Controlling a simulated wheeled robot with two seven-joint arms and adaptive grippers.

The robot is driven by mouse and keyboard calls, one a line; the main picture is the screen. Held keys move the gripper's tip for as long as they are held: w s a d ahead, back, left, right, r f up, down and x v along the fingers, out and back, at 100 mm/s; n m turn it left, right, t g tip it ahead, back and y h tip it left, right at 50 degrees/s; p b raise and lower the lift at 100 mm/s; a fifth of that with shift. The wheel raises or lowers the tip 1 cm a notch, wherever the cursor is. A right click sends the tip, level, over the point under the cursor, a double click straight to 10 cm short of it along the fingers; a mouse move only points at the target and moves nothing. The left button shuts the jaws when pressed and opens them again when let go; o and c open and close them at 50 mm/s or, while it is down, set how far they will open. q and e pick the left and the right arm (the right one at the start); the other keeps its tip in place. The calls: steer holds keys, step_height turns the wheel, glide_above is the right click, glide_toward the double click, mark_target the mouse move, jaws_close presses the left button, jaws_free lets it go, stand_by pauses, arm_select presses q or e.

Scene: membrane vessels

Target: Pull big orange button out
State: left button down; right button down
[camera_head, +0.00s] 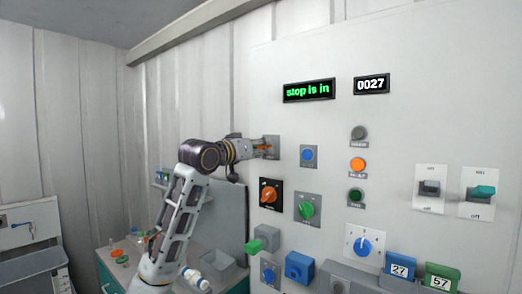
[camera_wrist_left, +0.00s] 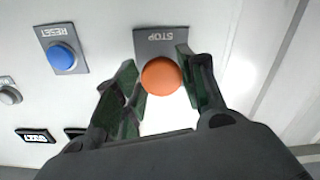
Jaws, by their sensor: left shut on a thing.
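The big orange button (camera_wrist_left: 162,76) sits on a grey plate marked STOP (camera_wrist_left: 160,40) in the left wrist view. In the head view the button (camera_head: 262,147) shows only as a small orange patch on its plate, mostly hidden by my gripper. My left gripper (camera_wrist_left: 158,82) has its two green-padded fingers on either side of the button and is shut on it. It also shows in the head view (camera_head: 258,149), reaching the panel from the left. A green-lit display (camera_head: 309,91) above reads "stop is in". My right gripper is in neither view.
A blue RESET button (camera_head: 309,155) is to the right of the stop plate. An orange-and-black rotary switch (camera_head: 269,193) and a green knob (camera_head: 306,208) are below. A counter display (camera_head: 371,84) reads 0027. The wall left of the panel is clear.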

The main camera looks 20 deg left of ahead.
arm_select(q)
steer(key=c, duration=1.1)
jaws_free()
steer(key=shift+o, duration=1.1)
steer(key=shift+s+a, duration=0.1)
steer(key=shift+s, duration=0.05)
steer(key=shift+o, duration=0.3)
steer(key=shift+s, duration=0.1)
steer(key=v, duration=1.2)
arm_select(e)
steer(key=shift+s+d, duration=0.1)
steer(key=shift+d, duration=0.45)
